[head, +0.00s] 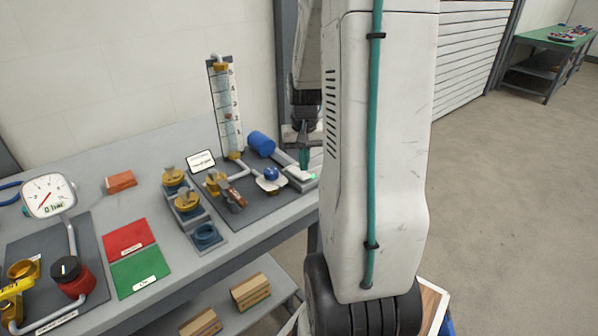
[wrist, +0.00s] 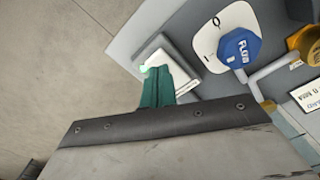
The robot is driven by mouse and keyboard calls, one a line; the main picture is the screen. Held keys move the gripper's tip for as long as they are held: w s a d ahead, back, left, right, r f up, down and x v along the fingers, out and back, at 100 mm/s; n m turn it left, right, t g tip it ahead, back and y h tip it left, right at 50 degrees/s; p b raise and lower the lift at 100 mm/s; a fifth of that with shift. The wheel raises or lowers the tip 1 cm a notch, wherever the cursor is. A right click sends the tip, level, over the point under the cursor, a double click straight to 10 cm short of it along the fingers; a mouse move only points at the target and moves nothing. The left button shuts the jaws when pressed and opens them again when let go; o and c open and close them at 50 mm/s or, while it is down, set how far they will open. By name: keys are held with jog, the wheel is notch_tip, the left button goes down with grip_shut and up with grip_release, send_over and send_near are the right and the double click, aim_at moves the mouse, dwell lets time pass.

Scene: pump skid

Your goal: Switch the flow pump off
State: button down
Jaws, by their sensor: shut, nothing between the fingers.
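A white switch box (head: 299,173) sits at the right end of the bench, with a small lit green lamp (head: 312,177) on it. The box (wrist: 172,62) and the green lamp (wrist: 146,71) also show in the wrist view. My gripper (head: 304,164) points down with its teal fingers shut and empty, right over the box. In the wrist view the fingertips (wrist: 155,74) overlap the box beside the lamp; I cannot tell whether they touch it. The fingers hide part of the box. A blue knob marked FLOW (wrist: 240,47) is on a white plate beside the box.
Yellow valves (head: 186,200), a red mat (head: 128,238), a green mat (head: 140,271) and a dial gauge (head: 49,196) lie to the left. The floor (head: 520,220) at right is clear.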

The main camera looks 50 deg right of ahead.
aim_at(304, 175)
jog(key=shift+f, duration=1)
dwell(0.4)
jog(key=shift+r, duration=3.5)
jog(key=shift+s+a, duration=0.2)
jog(key=s+a+r+n, duration=0.3)
jog(key=s+a, duration=0.1)
jog(key=a, duration=0.6)
jog(key=s+a+r+n+t, duration=0.1)
jog(key=s+a+r, duration=0.3)
jog(key=a, duration=0.6)
jog(key=s+a+r+n, duration=0.3)
jog(key=s+a+n, duration=0.1)
jog(key=a, duration=0.6)
jog(key=shift+r+n, duration=0.25)
jog(key=shift+n, duration=0.05)
